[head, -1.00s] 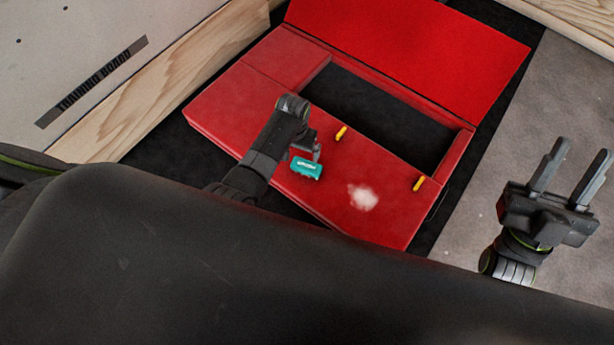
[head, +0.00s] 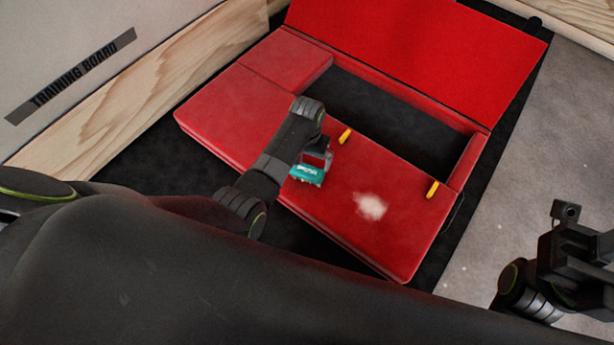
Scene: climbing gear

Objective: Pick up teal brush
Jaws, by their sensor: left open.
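The teal brush (head: 307,175) lies on the red padded mat (head: 235,110), near its front edge. It has a teal body with pale lettering. My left gripper (head: 317,161) is open, right at the brush and over its far side. My arm covers part of the brush, and I cannot tell whether the fingers touch it. My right gripper (head: 590,262) is at the right edge of the picture, far from the brush. Its fingers do not show clearly.
A white chalk patch (head: 370,206) lies right of the brush. Two yellow tabs (head: 345,135) (head: 432,189) sit by the mat's dark rectangular opening (head: 395,115). A raised red flap (head: 420,50) stands behind. A wooden-edged training board (head: 75,75) is at left.

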